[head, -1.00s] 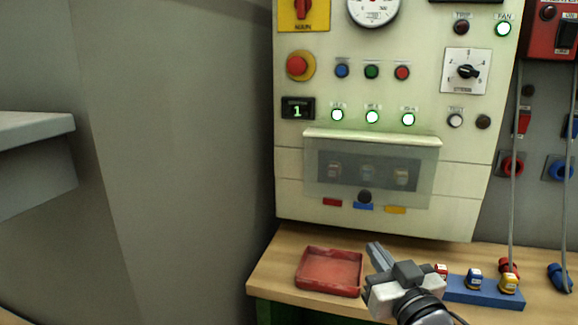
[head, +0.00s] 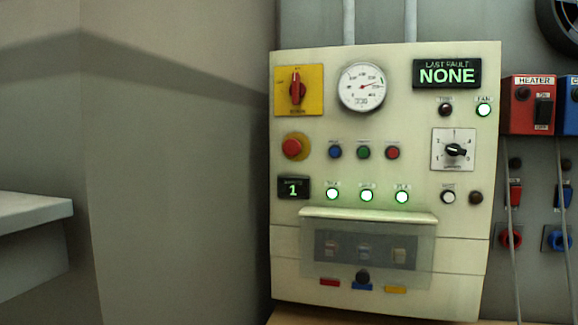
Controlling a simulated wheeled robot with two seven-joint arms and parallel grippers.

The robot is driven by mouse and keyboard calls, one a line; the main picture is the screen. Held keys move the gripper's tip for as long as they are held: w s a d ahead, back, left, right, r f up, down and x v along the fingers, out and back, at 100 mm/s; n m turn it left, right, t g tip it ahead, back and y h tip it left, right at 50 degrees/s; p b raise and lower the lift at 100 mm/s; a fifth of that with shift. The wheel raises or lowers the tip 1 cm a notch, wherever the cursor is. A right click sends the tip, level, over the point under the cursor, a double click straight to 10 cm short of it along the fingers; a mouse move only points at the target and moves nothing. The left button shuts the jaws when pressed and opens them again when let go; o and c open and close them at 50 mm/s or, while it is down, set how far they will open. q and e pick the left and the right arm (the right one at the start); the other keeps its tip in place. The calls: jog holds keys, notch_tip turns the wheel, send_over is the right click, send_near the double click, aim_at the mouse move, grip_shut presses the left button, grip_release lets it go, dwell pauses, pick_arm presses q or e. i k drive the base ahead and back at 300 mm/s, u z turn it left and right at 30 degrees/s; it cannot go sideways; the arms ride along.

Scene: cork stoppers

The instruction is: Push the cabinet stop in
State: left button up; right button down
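The cabinet (head: 375,120) is a cream panel in the middle of the head view. Its stop is a red mushroom button (head: 292,147) on a yellow round base, at the left side of the panel below the yellow rotary switch (head: 298,91). From this angle I cannot tell whether the button is in or out. Neither gripper is in the head view now.
A round gauge (head: 362,87) and a "NONE" fault display (head: 447,75) sit at the panel's top. A clear cover (head: 367,279) spans the lower panel. A grey ledge (head: 35,215) juts in at the left. A red heater box (head: 529,105) is at the right.

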aim_at(291, 147)
jog(key=k, duration=0.6)
jog(key=z, duration=0.65)
jog(key=i, duration=1)
jog(key=u, duration=0.2)
